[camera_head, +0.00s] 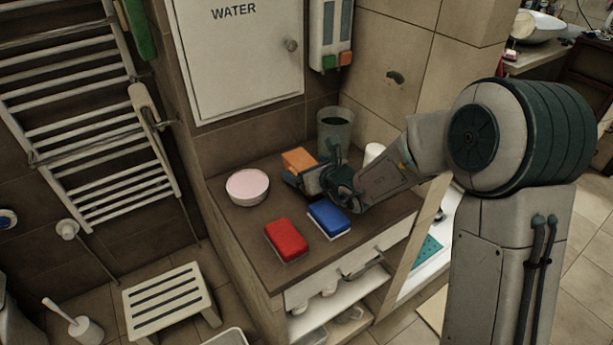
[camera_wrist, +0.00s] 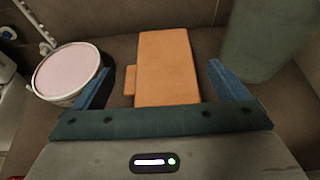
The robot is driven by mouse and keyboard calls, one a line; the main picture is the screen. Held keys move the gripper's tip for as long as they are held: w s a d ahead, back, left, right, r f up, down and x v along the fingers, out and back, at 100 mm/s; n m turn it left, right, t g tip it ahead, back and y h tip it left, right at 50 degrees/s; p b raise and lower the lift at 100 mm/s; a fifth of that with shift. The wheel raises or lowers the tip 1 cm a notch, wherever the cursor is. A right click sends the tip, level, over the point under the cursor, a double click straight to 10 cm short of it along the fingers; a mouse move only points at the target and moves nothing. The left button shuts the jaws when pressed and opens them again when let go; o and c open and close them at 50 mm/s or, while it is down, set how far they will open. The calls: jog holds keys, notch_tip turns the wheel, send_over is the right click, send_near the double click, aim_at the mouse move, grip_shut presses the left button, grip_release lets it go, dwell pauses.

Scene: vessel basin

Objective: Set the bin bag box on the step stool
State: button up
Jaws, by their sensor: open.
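An orange box (camera_head: 299,160), likely the bin bag box though no label is readable, sits on the brown counter (camera_head: 243,240). My gripper (camera_head: 307,168) is low over the counter, close to it. In the wrist view the orange box (camera_wrist: 167,65) lies between the two blue fingers, with gaps on both sides and a small orange piece at its left side. The gripper is open and holds nothing. The box's near end is hidden by the gripper body. The pale slatted step stool (camera_head: 168,297) stands on the floor at lower left, its top bare.
A pink-topped round tub (camera_head: 247,187) stands left of the box, and a grey-green bin (camera_head: 335,130) behind it to the right. A red block (camera_head: 286,240) and a blue block (camera_head: 329,219) lie nearer the counter front. A toilet brush (camera_head: 82,325) stands left of the stool.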

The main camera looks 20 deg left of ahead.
jog(key=c, duration=1.2)
